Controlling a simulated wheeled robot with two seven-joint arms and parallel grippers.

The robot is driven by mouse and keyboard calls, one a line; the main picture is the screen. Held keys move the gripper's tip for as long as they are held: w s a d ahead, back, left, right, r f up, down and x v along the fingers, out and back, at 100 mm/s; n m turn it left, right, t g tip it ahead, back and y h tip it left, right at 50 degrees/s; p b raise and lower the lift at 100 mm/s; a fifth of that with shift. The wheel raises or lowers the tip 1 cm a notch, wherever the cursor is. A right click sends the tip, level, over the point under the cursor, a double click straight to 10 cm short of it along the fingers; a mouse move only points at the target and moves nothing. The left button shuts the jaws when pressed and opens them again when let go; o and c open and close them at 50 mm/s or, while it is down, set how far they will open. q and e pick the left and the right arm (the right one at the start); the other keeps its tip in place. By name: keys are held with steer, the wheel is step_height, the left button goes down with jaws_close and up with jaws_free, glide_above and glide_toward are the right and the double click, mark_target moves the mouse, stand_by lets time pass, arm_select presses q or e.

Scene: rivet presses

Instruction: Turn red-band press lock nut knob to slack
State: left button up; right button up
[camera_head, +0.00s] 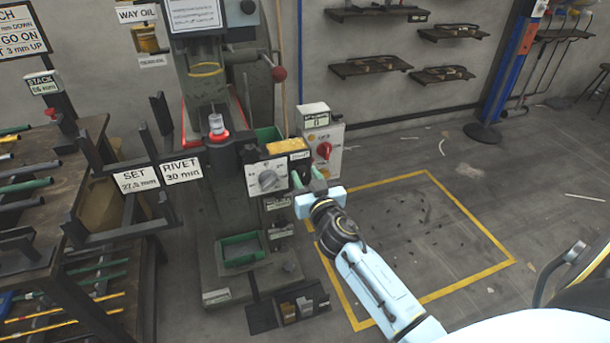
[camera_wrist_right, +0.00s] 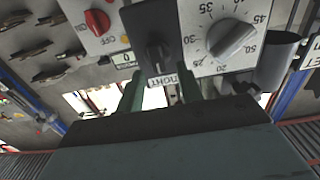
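The press (camera_head: 205,110) stands in the middle of the head view, with a glowing red ring around its lower tooling. On its front is a grey dial (camera_head: 267,180), which also shows with its number scale in the right wrist view (camera_wrist_right: 232,40). A dark knob on a black plate (camera_wrist_right: 155,50), apparently the lock nut knob, sits left of the dial in that view. A label below it is partly hidden. My right gripper (camera_head: 308,177) is at the press front, its green fingers (camera_wrist_right: 160,88) apart, with the knob just beyond and between them. Contact is not clear. My left gripper is out of view.
A control box with a red switch (camera_head: 324,150) stands right beside my right gripper. A green tray (camera_head: 240,250) sits low on the press. A rack of bars (camera_head: 45,190) is at left.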

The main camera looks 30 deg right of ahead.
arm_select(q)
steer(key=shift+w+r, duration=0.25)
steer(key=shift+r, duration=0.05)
arm_select(e)
steer(key=shift+w+d, duration=0.2)
steer(key=shift+w, duration=0.5)
steer(key=shift+c, duration=0.5)
jaws_close()
